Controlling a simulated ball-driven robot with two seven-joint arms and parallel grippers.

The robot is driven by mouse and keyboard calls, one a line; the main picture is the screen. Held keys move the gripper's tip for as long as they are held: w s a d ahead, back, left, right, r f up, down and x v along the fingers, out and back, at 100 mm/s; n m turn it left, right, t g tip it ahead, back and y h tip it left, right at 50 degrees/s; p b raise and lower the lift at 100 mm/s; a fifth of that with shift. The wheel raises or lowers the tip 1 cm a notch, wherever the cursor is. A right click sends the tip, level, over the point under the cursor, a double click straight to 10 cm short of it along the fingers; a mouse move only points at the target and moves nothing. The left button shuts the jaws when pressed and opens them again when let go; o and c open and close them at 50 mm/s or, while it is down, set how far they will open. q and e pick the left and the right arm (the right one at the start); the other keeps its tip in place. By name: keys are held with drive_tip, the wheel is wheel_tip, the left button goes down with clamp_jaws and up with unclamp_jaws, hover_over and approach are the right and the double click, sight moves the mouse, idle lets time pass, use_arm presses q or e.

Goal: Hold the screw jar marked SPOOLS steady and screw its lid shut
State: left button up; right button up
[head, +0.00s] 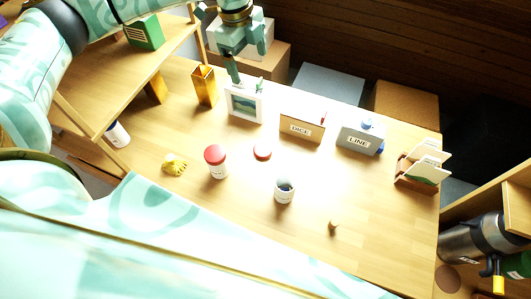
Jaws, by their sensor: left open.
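A white jar with a red lid on it (217,163) stands upright on the wooden table, left of the middle. An open white jar (284,192) with dark contents stands upright nearer me. The lettering on both jars is too small to read, so I cannot tell which one is marked SPOOLS. My left gripper (246,68) is open above the back of the table, near a picture frame, away from the jars and lid. My right gripper is not in view.
At the table's back stand a framed picture (244,105), a DICE box (302,127), a LINE box (361,138) and a yellow holder (204,86). A card rack (421,170) stands right. A yellow item (174,164) and small wooden piece (333,224) lie in front.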

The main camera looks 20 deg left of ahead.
use_arm(q)
wheel_tip(320, 180, down, 23)
drive_tip(key=w+g+b, duration=0.1)
drive_tip(key=b, duration=1.6)
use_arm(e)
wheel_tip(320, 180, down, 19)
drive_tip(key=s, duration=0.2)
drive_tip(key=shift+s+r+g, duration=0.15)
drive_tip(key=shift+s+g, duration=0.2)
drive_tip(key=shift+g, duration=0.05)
use_arm(q)
drive_tip(key=shift+r, duration=0.1)
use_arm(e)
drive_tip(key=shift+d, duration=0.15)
use_arm(q)
drive_tip(key=b, duration=0.4)
hover_over(263, 149)
drive_tip(key=a, duration=0.2)
drive_tip(key=f, duration=1.1)
drive_tip(key=shift+s+d+f, duration=0.1)
drive_tip(key=shift+d, duration=0.15)
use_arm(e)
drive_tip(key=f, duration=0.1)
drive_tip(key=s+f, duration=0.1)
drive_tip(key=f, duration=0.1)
